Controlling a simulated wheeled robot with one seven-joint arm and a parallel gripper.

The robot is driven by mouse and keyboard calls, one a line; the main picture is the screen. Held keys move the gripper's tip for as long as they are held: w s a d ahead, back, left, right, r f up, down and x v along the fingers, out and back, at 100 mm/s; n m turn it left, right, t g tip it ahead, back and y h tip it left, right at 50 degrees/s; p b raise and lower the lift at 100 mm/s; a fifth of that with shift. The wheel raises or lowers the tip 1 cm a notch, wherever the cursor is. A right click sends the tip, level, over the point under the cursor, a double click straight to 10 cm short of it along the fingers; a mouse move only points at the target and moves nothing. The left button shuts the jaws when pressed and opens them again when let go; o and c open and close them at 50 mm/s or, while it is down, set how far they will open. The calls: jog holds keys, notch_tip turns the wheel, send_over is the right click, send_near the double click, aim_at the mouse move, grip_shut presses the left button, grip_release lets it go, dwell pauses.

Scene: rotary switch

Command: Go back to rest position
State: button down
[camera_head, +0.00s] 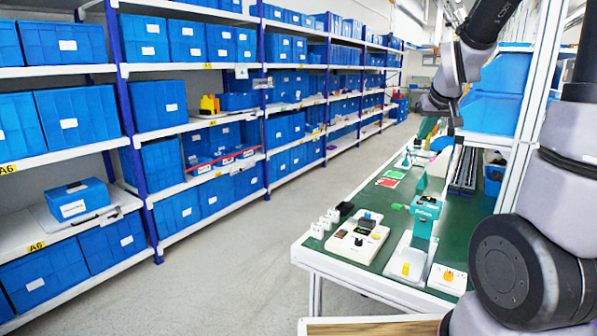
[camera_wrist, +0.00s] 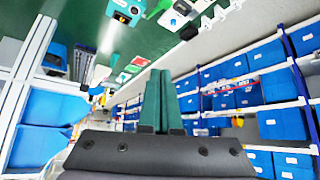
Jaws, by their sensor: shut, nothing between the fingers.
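My gripper (camera_wrist: 158,75) shows in the wrist view with its two teal fingers side by side, shut and empty. In the head view my arm reaches in from the right and the gripper end hangs over the far part of the green-topped table (camera_head: 345,270), clear of the nearby devices. A white box with a dark knob (camera_head: 358,240) stands near the table's front left. To its right are a white base with a yellow knob (camera_head: 406,268) and a white block with an orange knob (camera_head: 448,276). Which one is the rotary switch I cannot tell.
A teal device (camera_head: 424,215) stands behind the yellow knob. Small white blocks (camera_head: 322,226) sit at the table's left edge. Shelves with blue bins (camera_head: 165,105) line the left, and the grey aisle floor (camera_head: 245,245) is clear. A white upright post (camera_head: 530,100) stands near my arm.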

jog(key=s+a+r+m+y, duration=0.1)
jog(key=s+a+r, duration=0.2)
jog(key=s, duration=0.4)
jog(key=s+a+r+m, duration=0.1)
jog(key=s+a+r, duration=0.2)
jog(key=s, duration=0.5)
jog(key=s+a+r+m+y, duration=0.1)
jog(key=s+a+r, duration=0.2)
jog(key=s, duration=0.4)
jog(key=shift+s+g+y, duration=0.3)
jog(key=shift+s, duration=0.1)
